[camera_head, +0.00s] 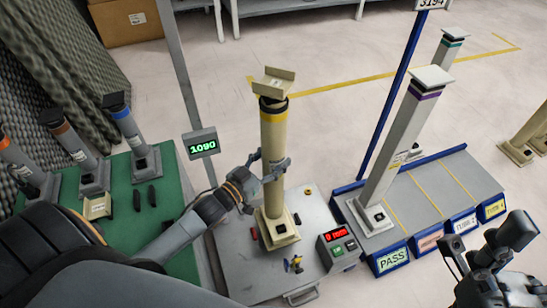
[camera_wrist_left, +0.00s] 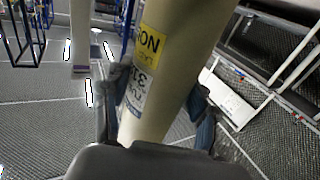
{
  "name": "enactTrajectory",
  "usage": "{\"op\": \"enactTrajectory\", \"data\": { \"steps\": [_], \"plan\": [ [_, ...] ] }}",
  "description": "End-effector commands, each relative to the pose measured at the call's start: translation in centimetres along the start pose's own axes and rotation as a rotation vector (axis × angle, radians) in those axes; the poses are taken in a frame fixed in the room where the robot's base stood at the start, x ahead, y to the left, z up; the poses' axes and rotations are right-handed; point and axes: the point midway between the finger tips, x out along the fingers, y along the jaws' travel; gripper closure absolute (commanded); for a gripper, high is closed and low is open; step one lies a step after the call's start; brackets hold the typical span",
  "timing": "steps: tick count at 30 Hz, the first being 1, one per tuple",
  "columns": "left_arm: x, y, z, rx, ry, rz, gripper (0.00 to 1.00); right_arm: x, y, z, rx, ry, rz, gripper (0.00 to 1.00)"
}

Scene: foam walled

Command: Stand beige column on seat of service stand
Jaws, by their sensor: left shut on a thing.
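The beige column (camera_head: 273,160) is upright with a slight lean. It has a yellow band, a black ring and a tilted beige plate on top, and a square foot. My left gripper (camera_head: 272,176) is shut around its shaft. In the left wrist view the column (camera_wrist_left: 165,75) passes between the fingers, with yellow and white labels on it. The service stand (camera_head: 235,262) is a grey plate with a red display box. The column's foot is over its middle; I cannot tell whether it touches. My right gripper (camera_head: 482,238) is empty at the lower right, its fingers apart.
A green table (camera_head: 170,195) at left holds several grey columns. A display post (camera_head: 202,143) stands behind the stand.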

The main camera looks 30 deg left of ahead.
Motion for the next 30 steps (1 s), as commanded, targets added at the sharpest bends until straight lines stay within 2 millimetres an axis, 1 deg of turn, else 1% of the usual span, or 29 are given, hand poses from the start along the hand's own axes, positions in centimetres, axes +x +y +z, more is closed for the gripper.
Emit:
{"op": "enactTrajectory", "data": {
  "steps": [1,3,7,12,16,29,30],
  "plan": [
    [0.2,0.0,-0.3,0.0,0.019,0.003,1.0,-0.2,0.0,-0.3,0.001,0.017,0.0,0.1],
    [0.2,0.0,-0.2,0.0,0.02,0.003,1.0,-0.3,-0.1,-0.5,0.002,0.031,0.0,0.1],
    [0.2,0.0,0.6,-0.001,0.019,0.003,1.0,-0.7,0.0,-0.5,0.002,0.034,0.0,0.1],
    [0.2,0.1,3.0,-0.001,0.018,0.003,1.0,-2.1,0.0,-0.1,0.002,0.033,0.0,0.1],
    [0.2,0.0,4.6,0.0,0.018,0.003,1.0,-2.4,0.0,0.1,0.0,0.046,-0.005,0.1],
    [0.2,0.0,5.0,0.0,0.019,0.003,1.0,-2.2,0.0,0.1,0.0,0.047,-0.007,0.1],
    [0.1,0.0,5.5,0.0,0.006,0.001,0.36,-2.2,0.0,0.1,0.0,0.046,-0.008,0.1]
  ]
}}
